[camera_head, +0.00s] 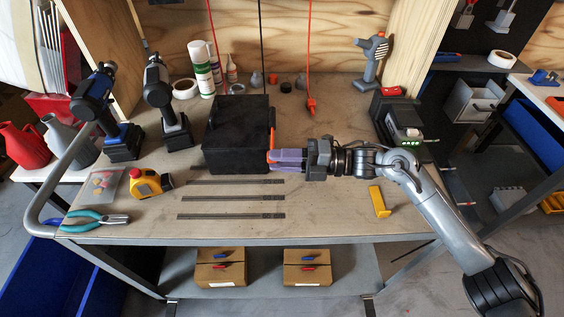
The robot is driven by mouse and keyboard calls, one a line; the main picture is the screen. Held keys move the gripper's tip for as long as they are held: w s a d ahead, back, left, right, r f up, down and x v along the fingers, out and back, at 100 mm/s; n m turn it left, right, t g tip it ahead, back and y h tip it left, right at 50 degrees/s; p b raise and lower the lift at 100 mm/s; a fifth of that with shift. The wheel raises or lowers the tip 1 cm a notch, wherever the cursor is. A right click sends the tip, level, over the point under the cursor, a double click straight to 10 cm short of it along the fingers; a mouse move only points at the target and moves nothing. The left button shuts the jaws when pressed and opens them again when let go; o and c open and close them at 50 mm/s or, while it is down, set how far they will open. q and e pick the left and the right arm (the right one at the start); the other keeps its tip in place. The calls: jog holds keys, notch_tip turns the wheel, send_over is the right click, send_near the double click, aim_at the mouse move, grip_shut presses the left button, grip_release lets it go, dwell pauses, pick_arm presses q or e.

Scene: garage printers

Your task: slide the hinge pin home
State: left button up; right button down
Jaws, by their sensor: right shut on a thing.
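A black box (235,150) stands on the workbench, left of centre. An orange strip (272,118) runs along its right side. My right gripper (274,159) reaches in from the right, with its fingertips at the box's front right edge. It is shut on a small orange piece, seemingly the hinge pin, which is mostly hidden by the fingers. I cannot tell how far the pin sits in the hinge, or whether the fingers touch the box. My left gripper is not in view.
Several dark flat strips (230,198) lie in front of the box. Two drills (164,105), a yellow tape measure (148,184) and pliers (95,218) are at the left. A yellow piece (379,201) lies at the right, near a charger (405,120).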

jog(key=shift+w, duration=0.25)
jog(key=c, duration=0.9)
grip_release()
jog(key=shift+o, duration=0.2)
jog(key=shift+d, duration=0.1)
